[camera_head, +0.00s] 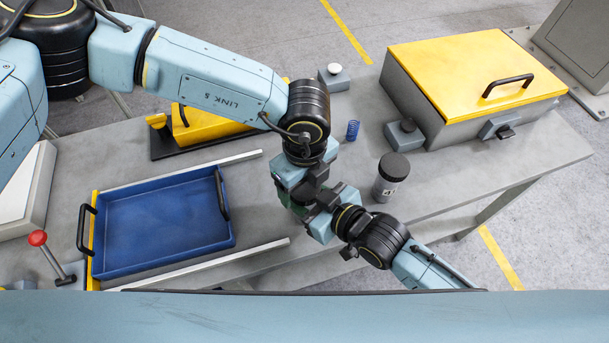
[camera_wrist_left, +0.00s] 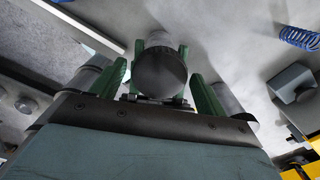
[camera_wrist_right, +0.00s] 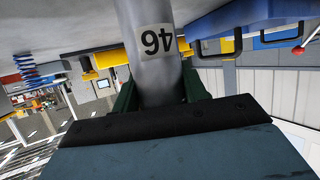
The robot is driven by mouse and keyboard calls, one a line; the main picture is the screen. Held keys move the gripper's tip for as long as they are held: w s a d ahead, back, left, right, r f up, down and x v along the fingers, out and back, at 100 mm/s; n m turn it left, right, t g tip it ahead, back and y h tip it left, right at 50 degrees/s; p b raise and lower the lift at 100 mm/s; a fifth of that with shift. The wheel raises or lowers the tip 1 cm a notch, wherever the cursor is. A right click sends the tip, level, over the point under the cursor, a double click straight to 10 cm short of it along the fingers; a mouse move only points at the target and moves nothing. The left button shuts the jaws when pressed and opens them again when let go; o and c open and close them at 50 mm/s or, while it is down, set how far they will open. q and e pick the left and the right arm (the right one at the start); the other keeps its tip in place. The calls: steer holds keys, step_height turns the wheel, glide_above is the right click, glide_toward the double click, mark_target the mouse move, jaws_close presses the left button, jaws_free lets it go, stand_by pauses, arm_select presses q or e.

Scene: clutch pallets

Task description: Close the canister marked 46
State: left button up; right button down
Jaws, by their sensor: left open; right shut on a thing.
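The grey canister marked 46 (camera_wrist_right: 155,60) stands between the fingers of my right gripper (camera_wrist_right: 162,92), which is shut on it. Its label shows upside down in the right wrist view, and its upper end is hidden there. In the head view the two grippers meet, hiding it. My left gripper (camera_head: 300,192) is open; in the left wrist view its green fingers (camera_wrist_left: 160,85) are either side of a dark round end (camera_wrist_left: 160,71). I cannot tell whether that is a lid or an open mouth, nor whether the fingers touch it.
Another grey canister with a black lid (camera_head: 393,167) stands right of the grippers; its label is partly visible. A blue spring (camera_head: 352,130) stands behind. A blue tray (camera_head: 160,228) lies left, and a grey box with a yellow lid (camera_head: 470,75) stands back right.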

arm_select(q)
steer(key=shift+c, duration=0.2)
steer(key=c, duration=0.9)
steer(key=o, duration=1)
steer(key=shift+o, duration=0.2)
steer(key=shift+r, duration=0.15)
steer(key=shift+r, duration=2.15)
steer(key=o, duration=0.5)
steer(key=shift+c, duration=0.2)
step_height(320, 180, up, 12)
